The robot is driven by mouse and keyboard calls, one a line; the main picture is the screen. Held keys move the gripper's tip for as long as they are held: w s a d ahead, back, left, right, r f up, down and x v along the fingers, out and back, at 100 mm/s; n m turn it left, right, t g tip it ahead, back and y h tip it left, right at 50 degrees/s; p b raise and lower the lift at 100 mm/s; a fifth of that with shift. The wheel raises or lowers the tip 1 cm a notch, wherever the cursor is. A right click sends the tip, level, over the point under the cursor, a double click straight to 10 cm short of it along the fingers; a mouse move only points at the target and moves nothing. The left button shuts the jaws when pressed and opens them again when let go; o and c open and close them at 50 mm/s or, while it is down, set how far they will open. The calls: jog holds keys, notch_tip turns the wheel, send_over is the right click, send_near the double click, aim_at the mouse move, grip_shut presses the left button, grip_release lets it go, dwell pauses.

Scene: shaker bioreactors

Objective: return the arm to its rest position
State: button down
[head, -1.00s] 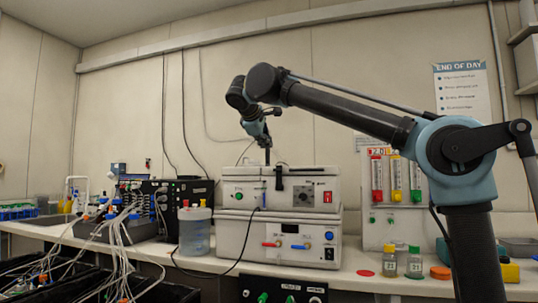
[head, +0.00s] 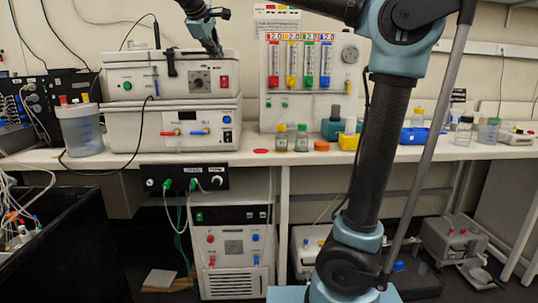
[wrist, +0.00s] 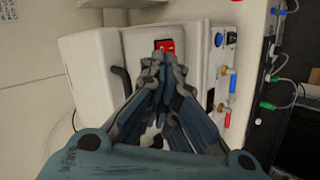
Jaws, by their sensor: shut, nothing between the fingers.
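My gripper (head: 217,50) hangs from my arm in front of the upper right part of the stacked white units in the head view. In the wrist view, its fingers (wrist: 163,55) are together with nothing between them. The upper white unit (head: 140,80) has a red switch, a dark dial and a black latch. The lower white unit (head: 125,128) has red and blue ports. In the wrist view the fingers cover part of the unit's front (wrist: 135,45). I cannot tell the exact gap between fingertips and unit.
A flowmeter panel (head: 270,105) stands right of the units. Small bottles (head: 281,138) and an orange lid (head: 321,146) sit on the bench (head: 250,158). A jug (head: 80,128) stands left. A white cabinet unit (head: 234,235) is under the bench. Tubing fills the left side.

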jog(key=s+d+f+m+g+h, duration=0.1)
jog(key=s+d+f+m+g, duration=0.15)
jog(key=d+f, duration=0.95)
jog(key=s+d+f+m+g, duration=0.2)
jog(key=s+d+f+m, duration=0.15)
jog(key=d+f, duration=0.95)
jog(key=s+d+f+m+g+y, duration=0.1)
jog(key=s+d+f, duration=0.3)
jog(key=f, duration=0.5)
jog(key=s+d+f+m+y, duration=0.1)
jog(key=s+d+f+m, duration=0.3)
jog(key=s+f, duration=0.4)
jog(key=s+d+f+m+g, duration=0.1)
jog(key=s+d+f+m, duration=0.2)
jog(key=s+f, duration=0.3)
notch_tip(320, 180, down, 5)
jog(key=shift+s+d+r+g+y, duration=0.2)
jog(key=shift+d+g+y, duration=0.2)
jog(key=shift+d, duration=0.5)
jog(key=shift+w+f, duration=0.2)
jog(key=shift+w, duration=0.25)
